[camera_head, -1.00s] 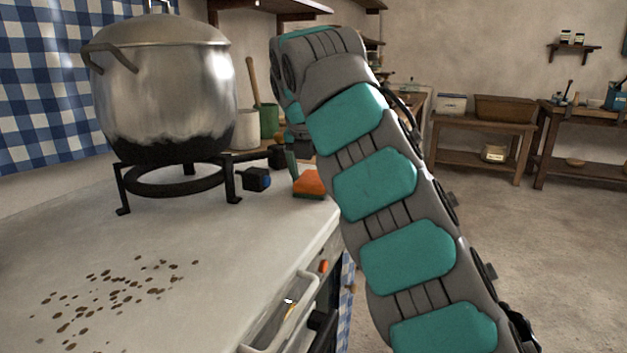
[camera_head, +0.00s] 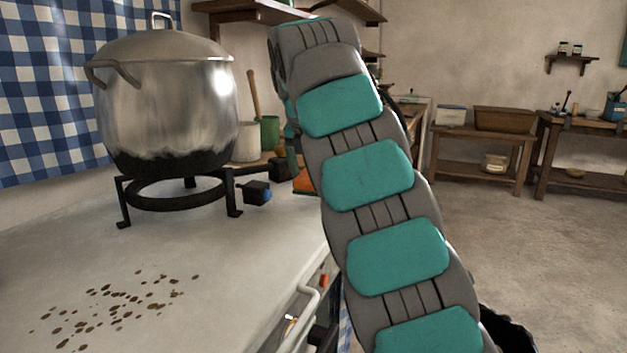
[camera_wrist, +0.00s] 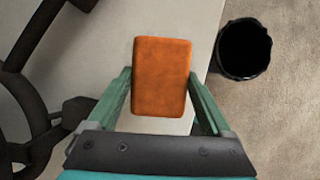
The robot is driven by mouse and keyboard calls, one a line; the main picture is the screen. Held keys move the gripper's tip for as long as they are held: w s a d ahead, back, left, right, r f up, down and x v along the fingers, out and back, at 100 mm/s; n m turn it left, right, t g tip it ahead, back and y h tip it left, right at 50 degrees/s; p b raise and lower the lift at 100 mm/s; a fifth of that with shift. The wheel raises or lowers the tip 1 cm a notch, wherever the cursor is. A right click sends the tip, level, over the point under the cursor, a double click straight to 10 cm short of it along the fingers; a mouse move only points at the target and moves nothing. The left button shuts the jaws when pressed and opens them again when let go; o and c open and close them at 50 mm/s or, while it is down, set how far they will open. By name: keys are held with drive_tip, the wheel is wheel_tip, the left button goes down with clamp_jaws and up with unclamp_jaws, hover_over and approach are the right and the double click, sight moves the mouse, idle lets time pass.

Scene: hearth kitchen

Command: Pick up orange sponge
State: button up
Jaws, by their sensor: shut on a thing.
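The orange sponge (camera_wrist: 162,77) fills the space between the two green fingers of my gripper (camera_wrist: 161,90) in the wrist view. My gripper is shut on it. The sponge is a rectangular block with its broad face toward the wrist camera. In the head view only a small part of the sponge (camera_head: 304,181) shows, near the edge of the white counter (camera_head: 230,260); my arm hides the rest and most of the gripper. I cannot tell whether the sponge touches the counter.
A large metal pot (camera_head: 170,100) stands on a black burner ring (camera_head: 175,195) left of the sponge. A black bin (camera_wrist: 243,48) stands on the floor beyond the counter's edge. A drawer (camera_head: 298,325) is below the counter.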

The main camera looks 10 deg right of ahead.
drive_tip(key=shift+a+f, duration=0.1)
drive_tip(key=shift+s+d, duration=0.1)
drive_tip(key=shift+d, duration=0.1)
drive_tip(key=s+d+r+b, duration=0.1)
drive_tip(key=s+d+b, duration=0.1)
drive_tip(key=s+d, duration=0.6)
drive_tip(key=s, duration=0.5)
drive_tip(key=shift+s+d+r, duration=0.15)
drive_tip(key=shift+s+r, duration=0.05)
drive_tip(key=shift+r, duration=0.05)
